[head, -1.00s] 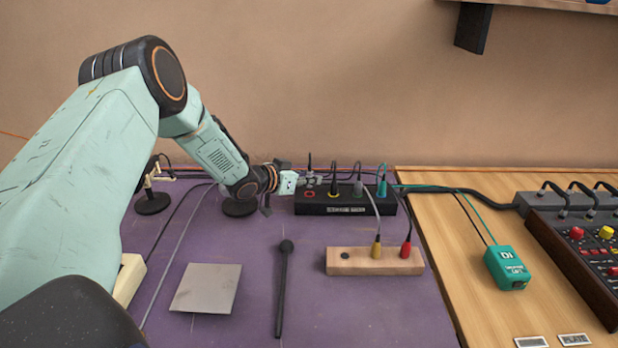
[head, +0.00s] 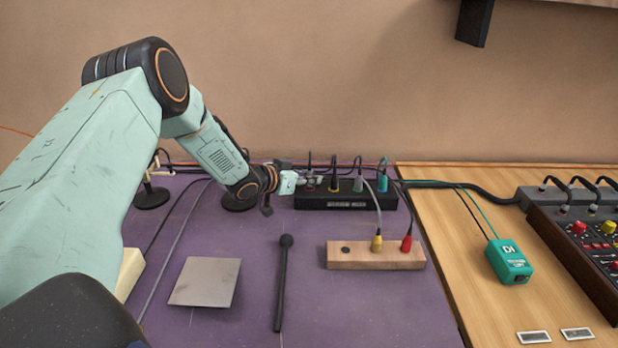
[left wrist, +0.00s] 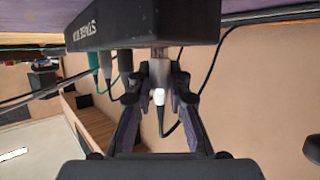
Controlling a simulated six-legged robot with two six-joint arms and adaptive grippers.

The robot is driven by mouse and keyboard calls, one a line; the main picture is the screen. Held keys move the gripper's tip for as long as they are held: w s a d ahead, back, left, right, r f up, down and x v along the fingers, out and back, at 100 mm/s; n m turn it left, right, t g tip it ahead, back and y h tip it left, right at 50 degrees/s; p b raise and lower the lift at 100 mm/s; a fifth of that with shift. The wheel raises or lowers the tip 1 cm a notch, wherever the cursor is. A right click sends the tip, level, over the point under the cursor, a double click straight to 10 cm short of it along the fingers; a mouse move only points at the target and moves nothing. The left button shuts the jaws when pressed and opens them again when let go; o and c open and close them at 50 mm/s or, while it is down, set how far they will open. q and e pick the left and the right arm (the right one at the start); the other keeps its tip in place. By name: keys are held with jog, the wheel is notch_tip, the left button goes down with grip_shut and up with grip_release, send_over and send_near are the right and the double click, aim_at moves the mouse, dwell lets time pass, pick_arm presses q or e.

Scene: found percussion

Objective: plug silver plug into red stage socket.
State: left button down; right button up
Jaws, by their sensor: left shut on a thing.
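The black stage box (head: 347,203) stands at the back of the purple tabletop, with yellow, grey and teal plugs upright in its top. A trace of the red stage socket (head: 310,187) shows at its left end, mostly covered by my left gripper (head: 312,180). In the left wrist view, my left gripper (left wrist: 160,82) is shut on the silver plug (left wrist: 158,72), which has a white collar and a dark cable. The stage box (left wrist: 140,28) appears upside down there, and the plug's tip end meets its top face. I cannot tell how deep the tip sits. My right gripper is not in view.
A wooden block (head: 350,256) with yellow and red plugs lies in front of the stage box. A black mallet (head: 281,285) and a metal plate (head: 205,282) lie to its left. A teal box (head: 508,262) and a mixer (head: 590,235) are on the wooden table at right.

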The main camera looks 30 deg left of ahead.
pick_arm(q)
jog(key=shift+f+b, duration=0.35)
jog(key=shift+f, duration=0.25)
jog(key=c, duration=1.2)
grip_release()
jog(key=shift+v, duration=5.95)
